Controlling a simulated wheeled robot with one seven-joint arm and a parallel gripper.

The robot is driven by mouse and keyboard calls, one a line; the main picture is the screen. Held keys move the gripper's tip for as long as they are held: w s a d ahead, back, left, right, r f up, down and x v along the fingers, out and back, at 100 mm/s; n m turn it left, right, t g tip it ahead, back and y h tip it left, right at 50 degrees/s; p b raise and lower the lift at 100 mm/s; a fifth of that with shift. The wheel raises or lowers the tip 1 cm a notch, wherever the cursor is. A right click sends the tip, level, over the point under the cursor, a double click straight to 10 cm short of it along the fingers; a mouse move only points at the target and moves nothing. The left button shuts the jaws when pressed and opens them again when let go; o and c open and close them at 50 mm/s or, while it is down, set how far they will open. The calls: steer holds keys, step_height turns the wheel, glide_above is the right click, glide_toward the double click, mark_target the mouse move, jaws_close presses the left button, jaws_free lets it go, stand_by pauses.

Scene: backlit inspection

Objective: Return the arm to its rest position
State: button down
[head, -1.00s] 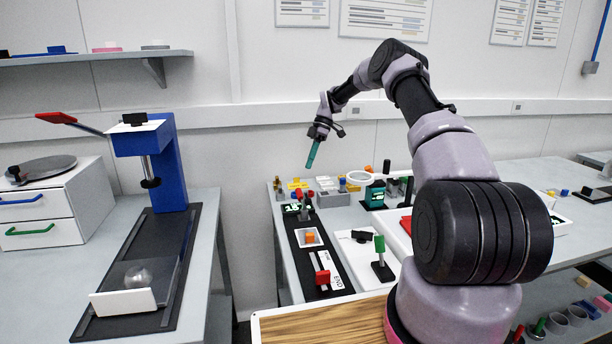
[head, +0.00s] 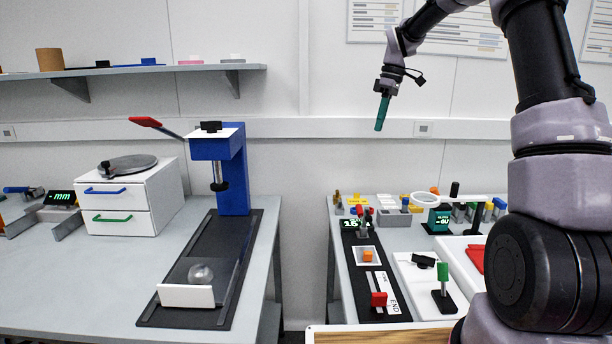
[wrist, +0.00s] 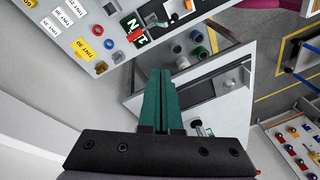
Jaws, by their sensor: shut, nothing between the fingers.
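My arm reaches up on the right of the head view and bends over at the top. My gripper (head: 381,113) hangs from its end in front of the back wall, above the back of the right bench, with its green fingers pointing down. In the wrist view the two green fingers of my gripper (wrist: 162,75) lie side by side, shut, with nothing between them. The gripper touches nothing that I can see.
A blue press (head: 232,175) stands on the left bench beside a white drawer unit (head: 130,197). A shelf (head: 150,70) runs along the wall. A gap separates the benches.

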steer(key=s+r+m+t, duration=0.2)
steer(key=s+r+m, duration=0.2)
steer(key=s+r, duration=0.4)
steer(key=s+d+m+t, duration=0.1)
steer(key=s+m+t, duration=0.2)
steer(key=s, duration=1)
steer(key=s+d+m+t, duration=0.2)
steer(key=s+m, duration=0.6)
steer(key=s, duration=0.5)
steer(key=shift+f+m+t, duration=0.3)
steer(key=shift+m+t, duration=0.1)
